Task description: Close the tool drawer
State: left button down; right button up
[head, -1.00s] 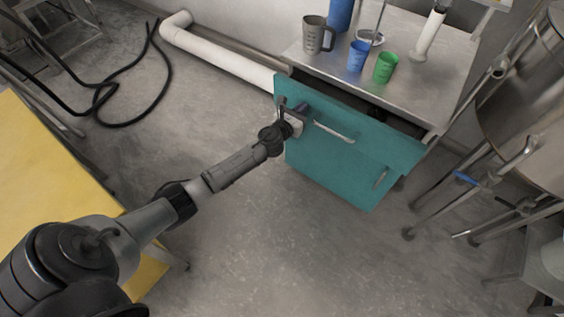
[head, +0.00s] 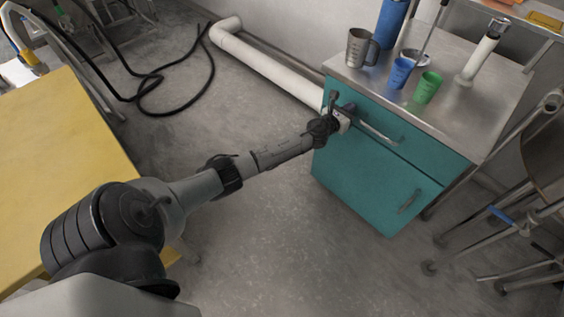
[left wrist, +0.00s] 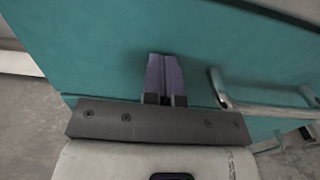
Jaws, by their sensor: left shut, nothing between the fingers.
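The tool drawer (head: 415,142) is the upper teal front of a metal-topped cabinet. In the head view it looks flush or nearly flush with the cabinet, with no open gap showing below the top. Its bar handle (head: 374,127) is on the front, and also shows at the right in the left wrist view (left wrist: 262,108). My left gripper (head: 335,100) is at the left part of the drawer front, left of the handle. In the left wrist view its fingers (left wrist: 164,75) are shut and empty, against or very close to the teal panel. My right gripper is not in view.
On the cabinet top (head: 450,118) stand a grey jug (head: 360,48), a blue cup (head: 400,73), a green cup (head: 428,88) and a blue cylinder (head: 391,25). A lower door (head: 372,183) is shut. A yellow table (head: 60,160) is at left; floor between is clear.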

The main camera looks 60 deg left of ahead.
pick_arm(q)
jog(key=shift+s+f, duration=0.1)
jog(key=shift+f, duration=0.15)
jog(key=p+v, duration=0.4)
jog(key=v, duration=0.7)
jog(key=shift+s+r+p, duration=0.25)
jog(key=shift+s+p, duration=0.15)
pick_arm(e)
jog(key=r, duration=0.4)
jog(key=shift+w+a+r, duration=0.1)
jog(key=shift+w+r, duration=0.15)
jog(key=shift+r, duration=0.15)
pick_arm(q)
jog(key=shift+d, duration=0.1)
